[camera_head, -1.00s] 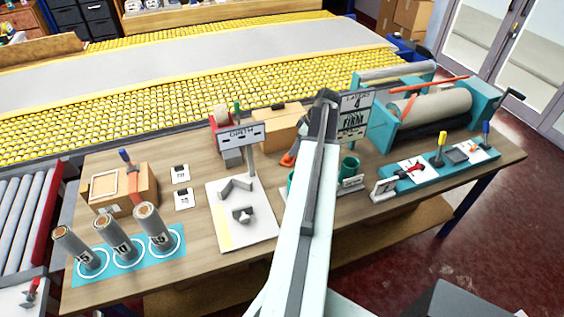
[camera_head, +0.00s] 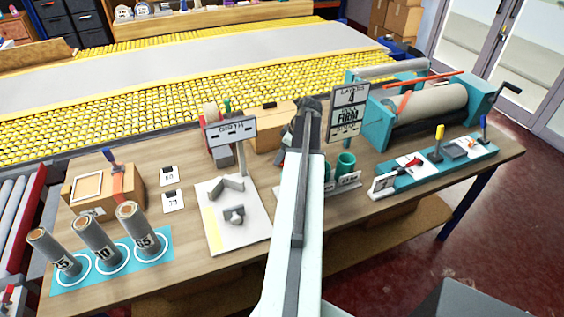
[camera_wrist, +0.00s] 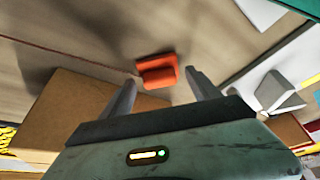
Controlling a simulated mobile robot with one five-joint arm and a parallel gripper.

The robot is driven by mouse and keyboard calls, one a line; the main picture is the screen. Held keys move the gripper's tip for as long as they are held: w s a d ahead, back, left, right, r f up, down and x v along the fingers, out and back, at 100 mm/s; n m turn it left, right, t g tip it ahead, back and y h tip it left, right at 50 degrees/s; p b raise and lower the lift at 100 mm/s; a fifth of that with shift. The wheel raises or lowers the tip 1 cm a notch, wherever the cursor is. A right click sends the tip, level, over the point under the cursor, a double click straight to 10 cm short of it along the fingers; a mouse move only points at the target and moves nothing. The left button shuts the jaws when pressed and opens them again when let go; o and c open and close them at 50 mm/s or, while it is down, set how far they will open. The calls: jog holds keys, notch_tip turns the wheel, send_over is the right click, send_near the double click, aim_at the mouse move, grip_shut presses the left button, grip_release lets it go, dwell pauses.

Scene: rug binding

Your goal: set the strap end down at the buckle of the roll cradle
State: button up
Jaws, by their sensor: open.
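An orange strap (camera_head: 404,101) shows at the roll's left end; I cannot make out the buckle. In the wrist view, an orange, L-shaped piece (camera_wrist: 157,72) lies on the bench top, framed between the fingertips of my gripper (camera_wrist: 161,86). I cannot tell whether it is the strap end. My gripper is open, with no visible hold on it. In the head view my arm hides the gripper and this piece.
Cardboard boxes (camera_wrist: 70,112) stand beside my gripper. A girth sign (camera_head: 230,130) on a post and a white board (camera_head: 214,237) are left of my arm. Teal cups (camera_head: 345,163) and a teal tool strip (camera_head: 398,184) are to its right. The bench's front edge is mostly clear.

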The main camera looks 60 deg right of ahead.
grip_shut()
jog(key=shift+r, duration=0.15)
